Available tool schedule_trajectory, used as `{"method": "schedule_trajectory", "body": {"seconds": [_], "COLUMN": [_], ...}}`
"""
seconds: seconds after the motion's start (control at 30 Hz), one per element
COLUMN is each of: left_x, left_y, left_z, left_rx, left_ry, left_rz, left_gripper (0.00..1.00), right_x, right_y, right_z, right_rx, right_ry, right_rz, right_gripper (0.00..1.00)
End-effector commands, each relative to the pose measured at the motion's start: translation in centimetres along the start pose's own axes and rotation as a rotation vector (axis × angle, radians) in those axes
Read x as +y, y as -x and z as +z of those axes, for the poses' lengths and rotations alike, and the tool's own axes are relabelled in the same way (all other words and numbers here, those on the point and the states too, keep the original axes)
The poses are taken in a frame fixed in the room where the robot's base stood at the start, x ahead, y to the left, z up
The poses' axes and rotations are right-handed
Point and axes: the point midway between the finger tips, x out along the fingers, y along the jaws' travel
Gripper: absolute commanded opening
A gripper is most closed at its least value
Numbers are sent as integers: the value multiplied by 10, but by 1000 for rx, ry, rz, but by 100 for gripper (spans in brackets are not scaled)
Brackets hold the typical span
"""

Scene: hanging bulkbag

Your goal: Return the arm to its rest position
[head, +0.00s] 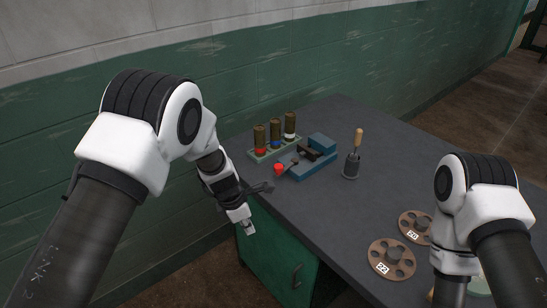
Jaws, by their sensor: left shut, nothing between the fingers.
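My left arm comes in from the left and bends down at the wrist. My left gripper (243,217) points downward beside the near left edge of the dark table (355,213). It is shut and empty. It is apart from the objects on the table top. My right arm (478,205) comes in at the lower right and bends down. Its gripper is below the frame and out of sight.
A green wall (60,175) is at left.

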Motion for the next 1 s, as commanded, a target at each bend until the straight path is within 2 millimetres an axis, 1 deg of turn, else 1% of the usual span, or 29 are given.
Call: {"method": "schedule_trajectory", "body": {"seconds": [0.07, 0.13, 0.17, 0.2, 0.27, 0.3, 0.37, 0.4, 0.47, 0.5, 0.57, 0.6, 0.63, 0.67, 0.7, 0.77, 0.8, 0.9, 1.0], "left_x": [-1, -6, -9, -17, -40, -60, -93, -116, -151, -175, -214, -242, -259, -270, -277, -278, -274, -257, -255], "left_y": [-2, -12, -19, -30, -47, -58, -74, -81, -89, -90, -88, -82, -76, -70, -64, -58, -57, -60, -61], "left_z": [-1, -7, -14, -26, -53, -76, -117, -146, -188, -216, -256, -279, -291, -297, -298, -292, -286, -277, -276], "left_rx": [1, 7, 11, 21, 53, 87, 148, 189, 241, 267, 283, 271, 248, 220, 184, 146, 136, 152, 154], "left_ry": [1, 10, 22, 43, 72, 82, 65, 14, -110, -228, -464, -680, -861, -1033, -1246, -1523, -1667, -1878, -1938], "left_rz": [-3, -21, -37, -67, -130, -174, -229, -259, -304, -334, -385, -418, -430, -428, -406, -351, -309, -232, -230], "left_gripper": [0, 0, 0, 0, 0, 0, 0, 0, 0, 0, 0, 0, 0, 0, 0, 0, 0, 0, 0], "right_x": [0, 0, 0, 0, 0, 0, 0, 0, 0, 0, 0, 0, 0, 0, 0, 0, 0, 0, 0], "right_y": [0, 0, 0, 0, 0, 0, 0, 0, 0, 0, 0, 0, 0, 0, 0, 0, 0, 0, 0], "right_z": [0, 0, 0, 0, 0, 0, 0, 0, 0, 0, 0, 0, 0, 0, 0, 0, 0, 0, 0], "right_rx": [0, 0, 0, 0, 0, 0, 0, 0, 0, 0, 0, 0, 0, 0, 0, 0, 0, 0, 0], "right_ry": [0, 0, 0, 0, 0, 0, 0, 0, 0, 0, 0, 0, 0, 0, 0, 0, 0, 0, 0], "right_rz": [0, 0, 0, 0, 0, 0, 0, 0, 0, 0, 0, 0, 0, 0, 0, 0, 0, 0, 0], "right_gripper": [45, 45, 45, 45, 45, 45, 45, 45, 45, 45, 45, 45, 45, 45, 45, 45, 45, 45, 45]}}
